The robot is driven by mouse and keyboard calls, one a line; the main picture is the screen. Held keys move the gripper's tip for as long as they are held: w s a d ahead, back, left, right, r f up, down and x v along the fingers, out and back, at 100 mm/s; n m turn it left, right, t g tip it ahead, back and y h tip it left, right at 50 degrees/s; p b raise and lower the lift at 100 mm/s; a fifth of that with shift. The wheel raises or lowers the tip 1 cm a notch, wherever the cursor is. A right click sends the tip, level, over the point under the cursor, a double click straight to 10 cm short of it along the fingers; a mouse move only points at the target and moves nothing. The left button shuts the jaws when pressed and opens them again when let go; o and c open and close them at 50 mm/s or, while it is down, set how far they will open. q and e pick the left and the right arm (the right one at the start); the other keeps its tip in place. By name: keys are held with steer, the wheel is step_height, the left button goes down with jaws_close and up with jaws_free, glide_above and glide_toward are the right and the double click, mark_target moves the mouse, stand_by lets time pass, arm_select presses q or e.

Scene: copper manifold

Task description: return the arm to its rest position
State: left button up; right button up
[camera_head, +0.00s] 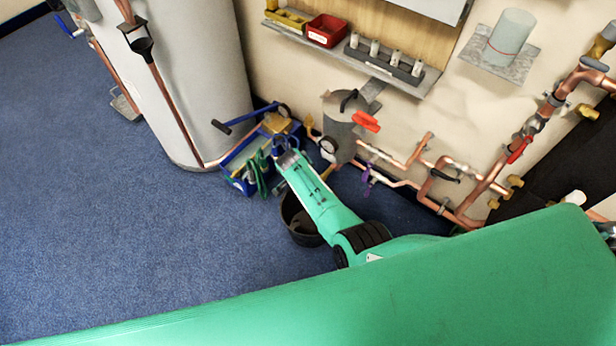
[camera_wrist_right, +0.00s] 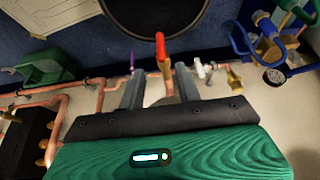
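In the right wrist view my right gripper (camera_wrist_right: 158,76) is open, its two grey fingers apart. A red lever handle (camera_wrist_right: 160,50) shows in the gap between them, with no visible contact with either finger. A red handle (camera_head: 366,121) also shows on the wall pipework in the head view. There, a green arm of mine (camera_head: 320,195) reaches from the lower right toward the upper left. Its grey end (camera_head: 288,158) lies in front of the blue tool carrier (camera_head: 240,172), and no fingers can be made out there. My left gripper is not in view.
A black bucket (camera_head: 297,222) stands on the floor behind my arm. Copper pipes (camera_head: 470,215) with valves run along the wall at right. A shelf (camera_head: 345,57) holds a red bin (camera_head: 326,30). A large grey cylinder (camera_head: 195,85) stands at left. The blue floor (camera_head: 120,230) is open.

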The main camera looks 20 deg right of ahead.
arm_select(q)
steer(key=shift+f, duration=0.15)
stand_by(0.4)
